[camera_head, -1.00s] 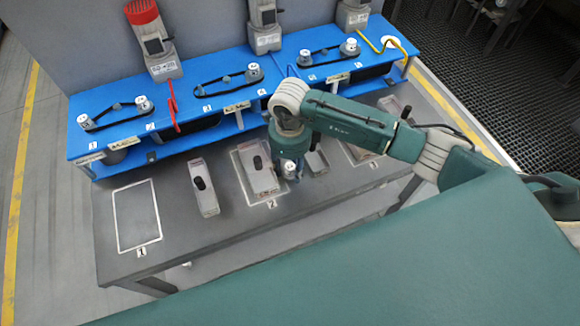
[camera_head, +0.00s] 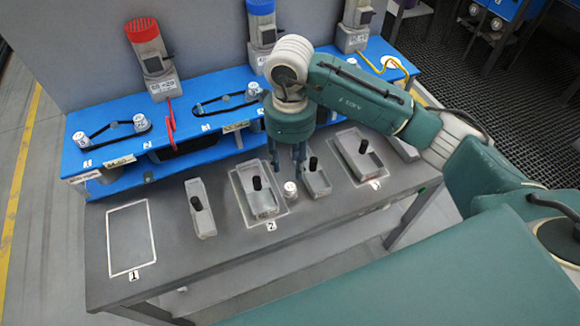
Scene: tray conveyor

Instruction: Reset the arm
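My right arm comes in from the right and bends down over the grey table (camera_head: 180,262). My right gripper (camera_head: 286,164) points down with its two fingers apart, and nothing shows between them. A small pale cylinder (camera_head: 291,190) stands on the table just below the fingers, apart from them. It is between a grey tray with a black handle (camera_head: 262,203) on the marked area 2 and another grey tray (camera_head: 316,182) to the right. My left gripper is not in view.
Another tray (camera_head: 201,210) stands further left, and one (camera_head: 359,154) stands on the right marked area. The white outlined area 1 (camera_head: 130,240) is empty. A blue bench (camera_head: 110,157) with belts, pulleys and motors runs along the back.

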